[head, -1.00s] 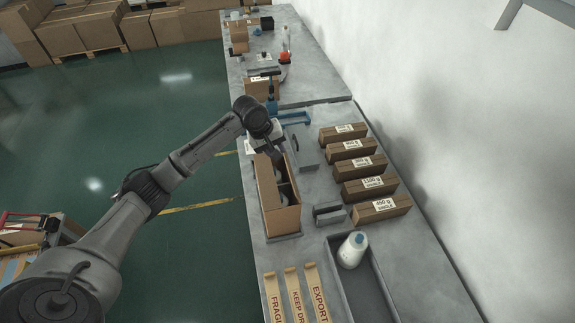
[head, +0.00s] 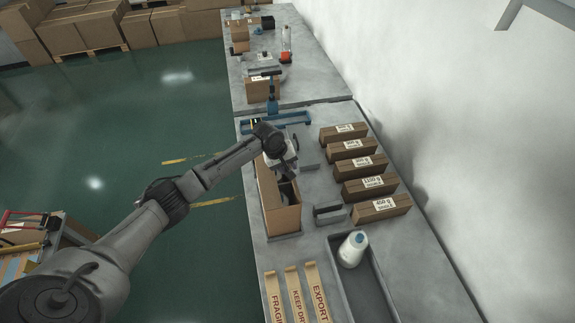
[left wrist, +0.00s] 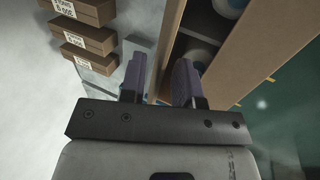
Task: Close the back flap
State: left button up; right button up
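An open brown carton (head: 283,220) stands on the grey bench, with a tall upright panel (head: 265,190) along its left side. My left gripper (head: 288,172) is at the far right part of the carton's opening and partly hides it. In the left wrist view, the two fingers of my left gripper (left wrist: 160,82) are spread apart. A narrow brown carton edge (left wrist: 170,40) shows between and beyond them; I cannot tell whether they touch it. White round items (left wrist: 202,58) lie inside the carton, beside a broad brown panel (left wrist: 265,50). My right gripper is not in view.
Several labelled brown boxes (head: 352,149) stand in a row to the right. Grey blocks (head: 328,214) sit close to the carton's right side. A grey tray (head: 375,290) with a white bottle (head: 352,249) and printed strips (head: 318,291) are in front.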

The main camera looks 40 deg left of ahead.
pick_arm(q)
grip_shut()
dwell(0.3)
